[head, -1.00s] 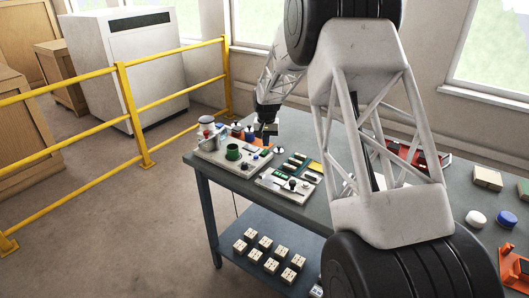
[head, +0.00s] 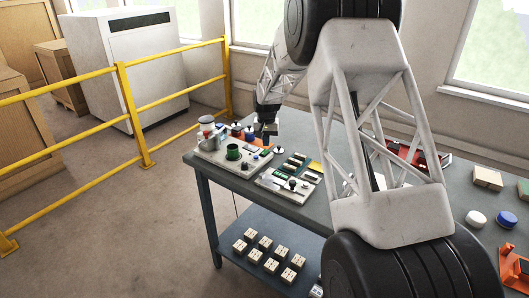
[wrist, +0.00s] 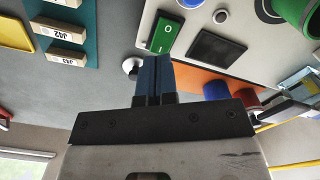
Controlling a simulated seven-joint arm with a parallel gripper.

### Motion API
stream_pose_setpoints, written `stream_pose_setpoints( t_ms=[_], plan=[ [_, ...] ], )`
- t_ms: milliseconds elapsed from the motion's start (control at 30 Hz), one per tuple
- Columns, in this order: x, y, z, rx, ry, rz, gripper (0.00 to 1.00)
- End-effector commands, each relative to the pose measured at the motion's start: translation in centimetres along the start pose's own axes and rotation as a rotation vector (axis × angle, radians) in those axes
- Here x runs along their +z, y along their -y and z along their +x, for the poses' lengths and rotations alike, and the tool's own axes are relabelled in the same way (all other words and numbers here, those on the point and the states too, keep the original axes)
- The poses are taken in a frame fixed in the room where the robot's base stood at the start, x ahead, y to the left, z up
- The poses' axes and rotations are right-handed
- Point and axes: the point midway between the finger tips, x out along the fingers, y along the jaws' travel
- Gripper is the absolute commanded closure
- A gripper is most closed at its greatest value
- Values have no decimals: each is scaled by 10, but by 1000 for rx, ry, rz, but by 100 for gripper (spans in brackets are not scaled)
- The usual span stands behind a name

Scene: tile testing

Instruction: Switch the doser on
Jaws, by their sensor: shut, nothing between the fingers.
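The doser (head: 210,155) is a pale flat-based unit with a green cup at the left end of the table in the head view. In the wrist view its pale panel (wrist: 225,20) carries a green rocker switch (wrist: 163,33) marked O and I, beside a dark screen (wrist: 216,50). In the head view my gripper (head: 265,139) is over the back of the doser, and the switch is hard to make out.
Red and blue containers (wrist: 228,91) stand on an orange base close to my fingers. A white round knob (wrist: 131,65) is just left of them. Labelled blocks (wrist: 58,31) lie on a teal mat. A yellow railing (head: 135,100) runs left of the table.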

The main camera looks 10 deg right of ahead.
Motion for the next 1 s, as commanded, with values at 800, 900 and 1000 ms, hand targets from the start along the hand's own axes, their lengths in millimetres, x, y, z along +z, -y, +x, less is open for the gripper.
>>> stream_pose_setpoints(
  t_ms=[800, 900, 1000],
  plan=[
    [0, 0, 8, 0, 0, 0, 100],
    [0, 0, 9, 0, 0, 0, 100],
    [0, 0, 10, 0, 0, 0, 100]
  ],
)
